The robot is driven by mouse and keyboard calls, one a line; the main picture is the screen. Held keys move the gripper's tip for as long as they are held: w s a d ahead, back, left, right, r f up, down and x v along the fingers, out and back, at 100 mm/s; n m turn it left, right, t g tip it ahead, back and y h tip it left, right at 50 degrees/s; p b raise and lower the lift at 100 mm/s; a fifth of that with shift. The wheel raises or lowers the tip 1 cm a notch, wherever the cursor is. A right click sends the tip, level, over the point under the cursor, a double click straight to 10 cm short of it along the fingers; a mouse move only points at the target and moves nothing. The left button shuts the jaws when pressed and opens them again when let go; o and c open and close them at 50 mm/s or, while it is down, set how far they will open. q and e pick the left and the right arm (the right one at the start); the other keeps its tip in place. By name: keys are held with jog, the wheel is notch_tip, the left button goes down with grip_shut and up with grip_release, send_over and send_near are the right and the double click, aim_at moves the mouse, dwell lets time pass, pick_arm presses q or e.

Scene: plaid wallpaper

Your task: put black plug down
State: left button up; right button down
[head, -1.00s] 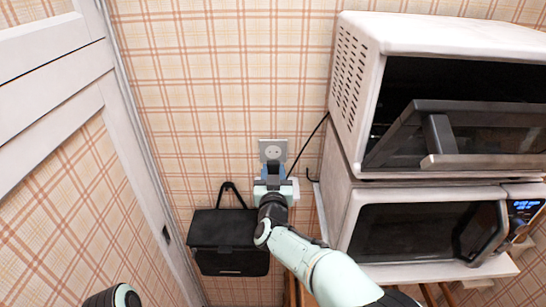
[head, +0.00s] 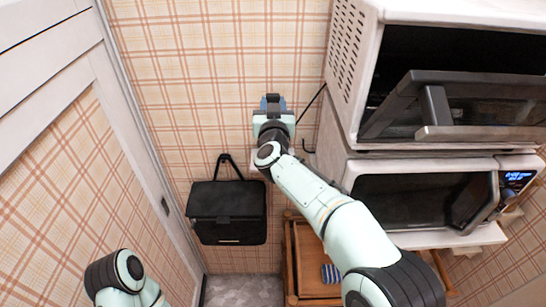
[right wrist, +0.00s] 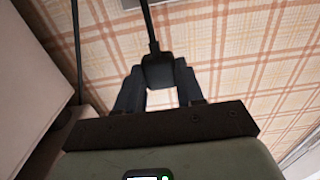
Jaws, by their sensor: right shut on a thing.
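The black plug (right wrist: 160,70) sits between the two fingers in the right wrist view, with its cord rising from it. My right gripper (right wrist: 160,88) is shut on the plug. In the head view my right gripper (head: 272,103) is raised in front of the wallpaper, left of the ovens, and mostly hides the plug. A black cord (head: 312,102) runs beside it toward the ovens. The wall socket cannot be made out in the head view. Part of my left arm shows at the bottom left, but its gripper is out of view.
A toaster oven with its door partly open (head: 450,100) stands on a microwave (head: 425,205) at the right. A black bag (head: 228,212) hangs on the wall below left of the gripper. A wooden crate (head: 291,262) is low down. A white-framed door (head: 60,110) bounds the left.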

notch_tip(320, 180, down, 11)
jog(key=b, duration=0.3)
jog(key=shift+s, duration=0.15)
pick_arm(q)
jog(key=s+f+b, duration=0.1)
jog(key=s+f, duration=0.2)
jog(key=f, duration=0.3)
jog(key=shift+f+g+b, duration=0.15)
jog(key=shift+g+b, duration=0.15)
pick_arm(e)
jog(key=shift+f, duration=3.15)
pick_arm(q)
jog(key=shift+s+f+b, duration=0.2)
jog(key=shift+f+b, duration=0.25)
pick_arm(e)
jog(key=shift+f, duration=0.65)
jog(key=c, duration=0.7)
grip_release()
pick_arm(q)
jog(key=shift+r, duration=0.15)
pick_arm(e)
jog(key=shift+r, duration=0.2)
